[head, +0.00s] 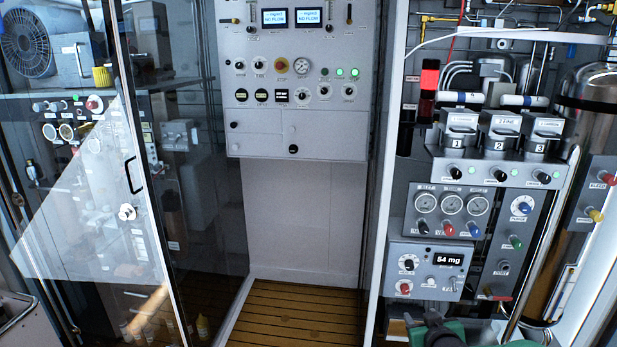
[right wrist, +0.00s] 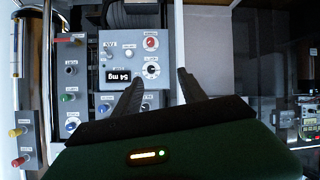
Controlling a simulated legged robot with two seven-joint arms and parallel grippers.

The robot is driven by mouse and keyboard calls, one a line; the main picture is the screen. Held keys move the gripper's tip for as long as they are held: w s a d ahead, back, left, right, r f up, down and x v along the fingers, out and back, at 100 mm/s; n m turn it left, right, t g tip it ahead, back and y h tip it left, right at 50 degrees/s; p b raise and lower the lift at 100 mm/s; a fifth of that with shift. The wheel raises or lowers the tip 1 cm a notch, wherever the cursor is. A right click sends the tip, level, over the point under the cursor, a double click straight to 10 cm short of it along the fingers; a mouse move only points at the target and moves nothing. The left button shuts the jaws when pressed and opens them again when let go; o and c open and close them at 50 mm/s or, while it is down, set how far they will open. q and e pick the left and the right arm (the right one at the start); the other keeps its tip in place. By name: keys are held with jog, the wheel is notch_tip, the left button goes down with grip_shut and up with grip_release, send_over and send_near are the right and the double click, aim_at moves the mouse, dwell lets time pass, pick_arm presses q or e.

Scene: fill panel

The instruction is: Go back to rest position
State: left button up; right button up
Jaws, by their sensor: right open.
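My right gripper (head: 440,338) shows only in part at the bottom edge of the head view, below the small grey panel with the "54 mg" display (head: 447,256). In the right wrist view my right gripper (right wrist: 160,75) has its two dark fingers spread apart with nothing between them. The same "54 mg" panel (right wrist: 112,52) appears there upside down, beyond the fingertips. I cannot tell whether a fingertip touches it. My left gripper is in neither view.
Three numbered units (head: 499,140) and gauges (head: 452,204) sit above the display panel. A grey control cabinet (head: 297,130) hangs in the middle over a slatted wooden floor (head: 290,318). A glass door (head: 190,200) stands on the left. A metal cylinder (head: 592,115) stands at the right.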

jog(key=s+a+f+g+y, duration=0.1)
jog(key=s+a+f+g, duration=0.25)
jog(key=s, duration=0.65)
jog(key=s+a+f+g, duration=0.3)
jog(key=s+a, duration=0.2)
jog(key=s, duration=0.4)
jog(key=s+a+f+g+y, duration=0.1)
jog(key=s+a+f+g, duration=0.25)
jog(key=s, duration=0.65)
notch_tip(320, 180, up, 15)
jog(key=p, duration=1.4)
jog(key=shift+w+f+m, duration=0.2)
jog(key=shift+w+m, duration=0.1)
jog(key=shift+w, duration=0.1)
jog(key=shift+d, duration=0.1)
